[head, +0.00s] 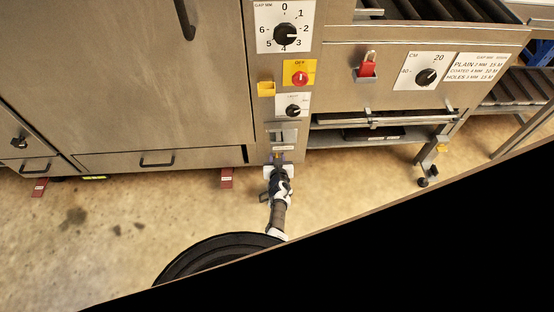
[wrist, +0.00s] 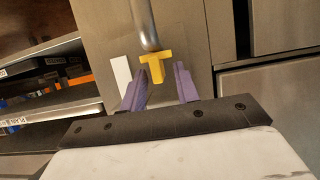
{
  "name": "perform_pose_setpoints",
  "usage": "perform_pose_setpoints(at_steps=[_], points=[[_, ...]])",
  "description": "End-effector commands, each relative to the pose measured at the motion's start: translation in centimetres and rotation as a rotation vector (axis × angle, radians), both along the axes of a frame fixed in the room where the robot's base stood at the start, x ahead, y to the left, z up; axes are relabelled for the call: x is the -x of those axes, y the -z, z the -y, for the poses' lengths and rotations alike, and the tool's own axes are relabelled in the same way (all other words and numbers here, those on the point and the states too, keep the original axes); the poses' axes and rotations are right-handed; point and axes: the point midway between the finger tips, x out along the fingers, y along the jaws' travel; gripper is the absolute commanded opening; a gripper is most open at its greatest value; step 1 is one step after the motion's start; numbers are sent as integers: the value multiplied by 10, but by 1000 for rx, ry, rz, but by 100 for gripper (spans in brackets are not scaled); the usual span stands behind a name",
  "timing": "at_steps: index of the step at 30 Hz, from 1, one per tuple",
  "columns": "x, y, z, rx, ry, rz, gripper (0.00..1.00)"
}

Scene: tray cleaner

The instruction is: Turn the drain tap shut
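The drain tap shows in the wrist view as a yellow T-shaped handle (wrist: 156,66) at the lower end of a grey pipe (wrist: 146,25) on a steel panel. My gripper (wrist: 158,84) has its two purple fingers apart, one on each side of the yellow handle's stem. I cannot tell whether either finger touches it. In the head view my gripper (head: 278,158) is low at the front of the steel machine (head: 165,80), below the control column. The tap itself is hidden there behind my gripper and arm.
Above my gripper are a red knob on a yellow plate (head: 300,73) and black dials (head: 286,35). A shelf (head: 380,135) stands to the right. The floor to the left is mostly clear, with dark stains.

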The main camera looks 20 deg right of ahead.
Motion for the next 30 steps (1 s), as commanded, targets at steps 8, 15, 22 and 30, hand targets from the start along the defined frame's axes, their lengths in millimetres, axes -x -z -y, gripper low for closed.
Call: perform_pose_setpoints(at_steps=[8, 15, 22, 30], points=[[0, 0, 0, 0, 0, 0, 9], [0, 0, 0, 0, -1, 0, 0], [1, -2, 2, 0, -37, -1, 0], [1, -3, 6, 0, -191, -2, 0]])
